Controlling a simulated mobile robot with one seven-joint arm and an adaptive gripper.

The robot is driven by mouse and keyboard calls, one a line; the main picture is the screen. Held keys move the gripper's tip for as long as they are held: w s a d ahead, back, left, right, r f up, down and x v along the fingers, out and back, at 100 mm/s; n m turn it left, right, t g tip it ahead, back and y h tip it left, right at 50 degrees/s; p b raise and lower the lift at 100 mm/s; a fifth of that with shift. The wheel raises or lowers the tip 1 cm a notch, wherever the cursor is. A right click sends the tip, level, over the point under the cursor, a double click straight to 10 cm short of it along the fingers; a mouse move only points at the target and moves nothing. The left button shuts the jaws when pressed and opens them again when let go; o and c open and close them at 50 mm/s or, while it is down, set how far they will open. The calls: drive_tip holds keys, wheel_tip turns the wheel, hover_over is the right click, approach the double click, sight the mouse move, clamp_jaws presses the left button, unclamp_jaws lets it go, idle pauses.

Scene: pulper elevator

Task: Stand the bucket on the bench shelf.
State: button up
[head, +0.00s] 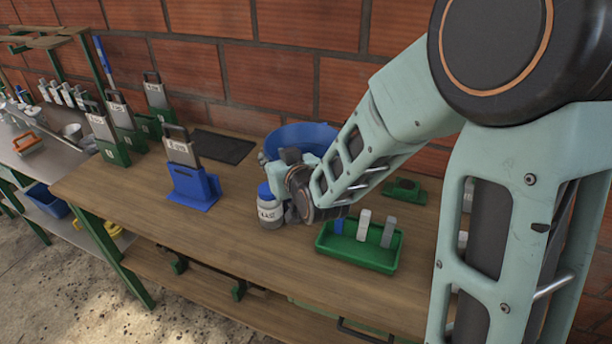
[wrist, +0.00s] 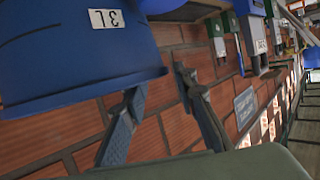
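A blue bucket (head: 318,132) stands on the wooden bench top near the brick wall, partly hidden by my gripper and forearm. In the wrist view the bucket (wrist: 85,55) fills the upper left and carries a white "3L" label. My gripper (wrist: 160,82) has its two fingers spread, with the bucket's edge close to the left fingertip; I cannot tell whether they touch. In the head view my gripper is just in front of the bucket and largely covered by my wrist. A wooden shelf (head: 205,288) runs beneath the bench top, mostly hidden by it.
A jar with a blue lid (head: 270,210) stands right beside my wrist. A green tray (head: 352,252) with upright blocks is in front. A blue stand (head: 193,188), several green stands and a dark mat (head: 222,147) are leftward. A metal bench (head: 40,150) is far left.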

sight(269, 155)
drive_tip(key=shift+p+x, duration=0.3)
drive_tip(key=shift+x, duration=1.8)
clamp_jaws()
